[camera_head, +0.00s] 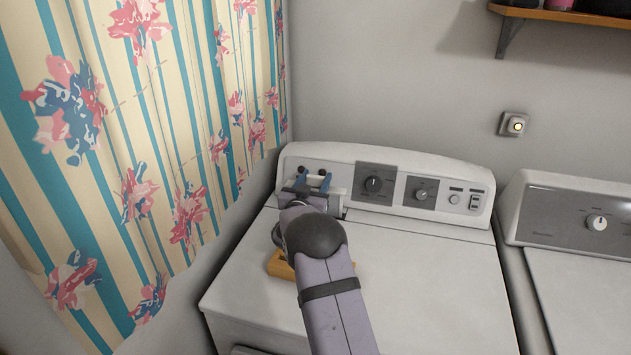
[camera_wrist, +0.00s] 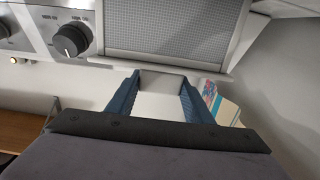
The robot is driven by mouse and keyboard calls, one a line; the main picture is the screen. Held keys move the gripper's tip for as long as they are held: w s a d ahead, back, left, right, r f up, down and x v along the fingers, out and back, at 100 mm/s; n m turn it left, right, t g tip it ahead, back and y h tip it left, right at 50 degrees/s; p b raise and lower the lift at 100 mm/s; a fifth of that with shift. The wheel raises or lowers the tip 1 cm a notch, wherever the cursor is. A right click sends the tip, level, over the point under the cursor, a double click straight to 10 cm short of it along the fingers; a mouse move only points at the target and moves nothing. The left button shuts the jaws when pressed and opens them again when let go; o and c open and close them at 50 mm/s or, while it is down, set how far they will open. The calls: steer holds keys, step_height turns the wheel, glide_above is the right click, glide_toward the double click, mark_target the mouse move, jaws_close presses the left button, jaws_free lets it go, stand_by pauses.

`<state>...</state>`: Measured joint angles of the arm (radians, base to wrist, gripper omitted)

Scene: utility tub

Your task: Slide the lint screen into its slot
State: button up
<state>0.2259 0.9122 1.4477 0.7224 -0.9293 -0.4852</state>
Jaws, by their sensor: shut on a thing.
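The lint screen (camera_wrist: 172,28) shows in the wrist view as a grey mesh panel with a pale frame, at the top of the picture. My gripper (camera_wrist: 160,80) is shut on its near edge, with one blue finger on each side. In the head view my gripper (camera_head: 313,182) is at the left rear of the white dryer (camera_head: 425,285), in front of the left end of the control panel. My arm hides most of the screen there. I cannot make out the slot in either view, nor whether the screen is in it.
The control panel (camera_head: 460,188) with dials rises behind the dryer top. An orange-brown wooden object (camera_head: 280,266) lies on the dryer top, partly behind my arm. A striped floral curtain (camera_head: 150,130) hangs at left. Another white appliance (camera_head: 585,290) stands at right. The dryer top's right side is clear.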

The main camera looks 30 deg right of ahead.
steer(key=shift+r+p, duration=1.15)
steer(key=shift+r, duration=0.8)
steer(key=shift+r, duration=0.2)
steer(key=shift+r, duration=0.35)
steer(key=shift+f+b, duration=2.85)
steer(key=shift+f, duration=0.8)
stand_by(1.0)
steer(key=o, duration=1.1)
steer(key=shift+f, duration=0.1)
